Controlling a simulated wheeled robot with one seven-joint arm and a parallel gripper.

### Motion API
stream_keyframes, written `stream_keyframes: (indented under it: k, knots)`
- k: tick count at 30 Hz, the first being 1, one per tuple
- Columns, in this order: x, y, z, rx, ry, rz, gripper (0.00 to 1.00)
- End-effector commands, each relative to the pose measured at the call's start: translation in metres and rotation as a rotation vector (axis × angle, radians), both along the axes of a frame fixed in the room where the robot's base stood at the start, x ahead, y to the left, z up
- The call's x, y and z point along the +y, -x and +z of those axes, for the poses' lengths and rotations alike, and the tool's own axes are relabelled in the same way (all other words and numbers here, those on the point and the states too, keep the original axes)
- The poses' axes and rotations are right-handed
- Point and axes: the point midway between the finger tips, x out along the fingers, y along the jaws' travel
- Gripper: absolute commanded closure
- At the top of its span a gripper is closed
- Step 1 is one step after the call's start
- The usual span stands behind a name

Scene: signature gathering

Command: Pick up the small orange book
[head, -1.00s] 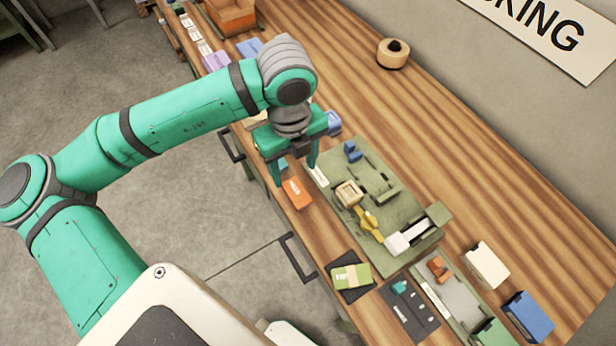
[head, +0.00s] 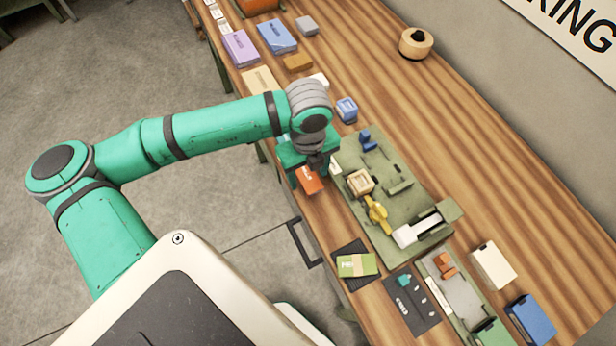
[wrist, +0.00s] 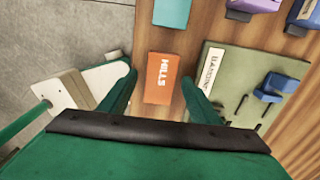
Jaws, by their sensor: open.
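The small orange book (head: 310,180) lies flat on the wooden table near its front edge, left of the green board. In the wrist view the orange book (wrist: 162,78), marked "HILLS", lies between the two fingers, with a gap on each side. My gripper (head: 307,176) is open above the book and covers part of it in the head view. In the wrist view my gripper (wrist: 158,92) has one finger on each side of the book. I cannot tell how far above the table the fingertips are.
A green board (head: 412,205) with a label and several small parts stands close right of the book. A teal book (wrist: 172,12) lies just beyond it in the wrist view. A green-banded book (head: 357,265) on a dark mat lies nearer. The table's front edge is close.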

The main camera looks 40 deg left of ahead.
Motion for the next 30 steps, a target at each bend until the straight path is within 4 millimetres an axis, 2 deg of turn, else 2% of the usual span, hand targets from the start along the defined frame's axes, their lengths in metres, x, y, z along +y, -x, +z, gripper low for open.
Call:
stream_keyframes:
  k: [6, 8, 12, 23, 30]
  knots:
    - [0.000, 0.000, -0.001, -0.001, -0.001, 0.000, 0.43]
    - [0.000, 0.000, -0.001, 0.000, -0.001, 0.000, 0.55]
    - [0.000, 0.000, -0.001, 0.000, -0.001, 0.001, 0.87]
    - [0.000, 0.000, 0.001, 0.000, -0.001, 0.000, 0.88]
    - [-0.002, -0.002, 0.019, -0.002, -0.001, -0.006, 0.88]
